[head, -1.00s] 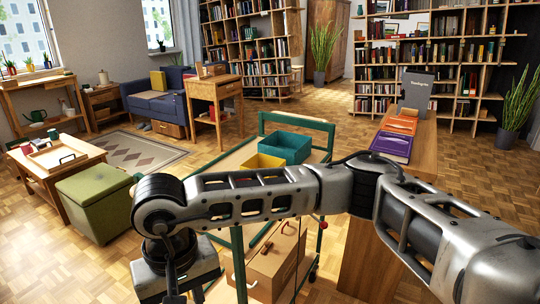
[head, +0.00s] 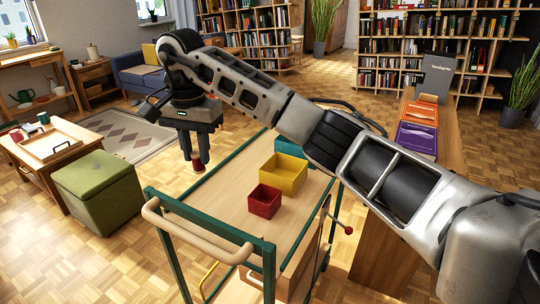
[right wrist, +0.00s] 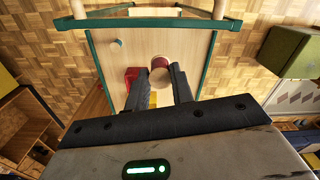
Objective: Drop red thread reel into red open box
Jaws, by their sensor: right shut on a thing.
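The red thread reel (head: 198,165) is held at the fingertips of my right gripper (head: 192,156), which is shut on it and points down. In the head view, the reel appears to the left of and above the red open box (head: 265,201). In the right wrist view, the reel (right wrist: 160,67) shows its pale round end between the fingertips, and the red box (right wrist: 131,77) is beside it, partly hidden by a finger. The red box stands on the wooden trolley top (head: 225,195) and looks empty. My left gripper is not in view.
A yellow open box (head: 284,174) and a teal box (head: 291,148), partly behind my arm, stand behind the red box. The trolley has a green frame and a wooden handle (head: 196,233). A green ottoman (head: 99,190) stands to the left.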

